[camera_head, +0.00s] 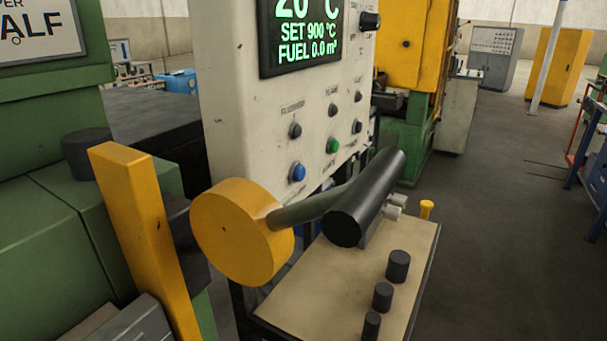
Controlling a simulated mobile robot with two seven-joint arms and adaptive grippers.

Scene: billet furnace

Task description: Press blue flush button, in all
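The blue button (298,172) sits low on the left side of the front of a pale control panel (232,110), in a light ring. Its label is too small to read. Nothing covers it. I cannot tell whether it is pressed in. Neither my left nor my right gripper shows in the head view.
A green button (333,145) and several black knobs share the panel, under a display (298,30) reading SET 900 °C, FUEL 0.0. A yellow disc (235,230) and black cylinder (365,200) stand in front, below. A table (300,300) holds dark cylinders. Floor at right is open.

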